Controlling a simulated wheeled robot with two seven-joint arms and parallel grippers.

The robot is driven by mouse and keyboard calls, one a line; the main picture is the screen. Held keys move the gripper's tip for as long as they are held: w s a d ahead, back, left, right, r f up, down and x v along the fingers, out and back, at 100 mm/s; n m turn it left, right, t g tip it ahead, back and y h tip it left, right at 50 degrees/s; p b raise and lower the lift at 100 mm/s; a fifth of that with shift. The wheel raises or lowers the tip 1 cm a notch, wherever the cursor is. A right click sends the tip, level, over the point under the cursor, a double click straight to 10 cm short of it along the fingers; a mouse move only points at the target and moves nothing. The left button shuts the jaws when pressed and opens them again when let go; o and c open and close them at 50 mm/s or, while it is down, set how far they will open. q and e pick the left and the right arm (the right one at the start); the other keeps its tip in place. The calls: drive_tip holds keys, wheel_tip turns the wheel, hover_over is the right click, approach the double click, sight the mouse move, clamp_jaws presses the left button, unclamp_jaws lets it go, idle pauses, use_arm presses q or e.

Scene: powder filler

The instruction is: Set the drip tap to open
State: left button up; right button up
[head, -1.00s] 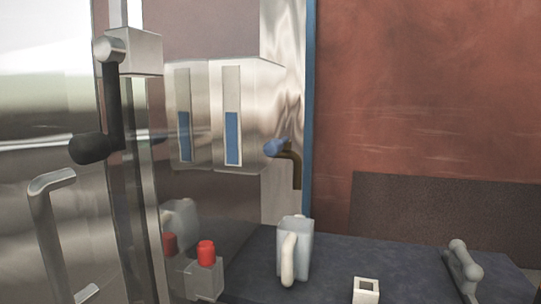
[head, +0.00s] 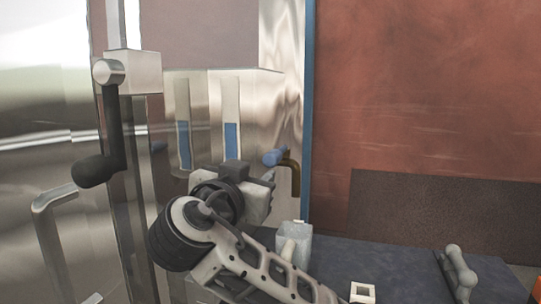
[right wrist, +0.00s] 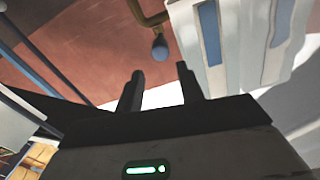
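The drip tap has a blue handle (head: 275,157) and a brown bent spout (head: 293,178) on the side of the steel machine. In the right wrist view the blue handle (right wrist: 160,48) shows beyond my fingertips, with the brown pipe (right wrist: 150,20) next to it. My right gripper (head: 268,182) is just below and left of the handle in the head view. In the right wrist view its two fingers (right wrist: 160,76) are apart with nothing between them, and the handle looks clear of them. My left gripper is not in view.
A pale jug (head: 295,243) stands on the dark counter (head: 400,268) below the tap, partly behind my right arm. A small white square holder (head: 362,292) and a grey handle (head: 460,270) are further right. A black crank (head: 112,130) sticks out at left.

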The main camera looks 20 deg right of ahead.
sight(269, 163)
drive_tip(key=p+x, duration=0.2)
drive_tip(key=x, duration=0.8)
drive_tip(key=shift+w+p, duration=0.15)
drive_tip(key=shift+p, duration=0.25)
clamp_jaws()
drive_tip(key=shift+d+f, duration=0.1)
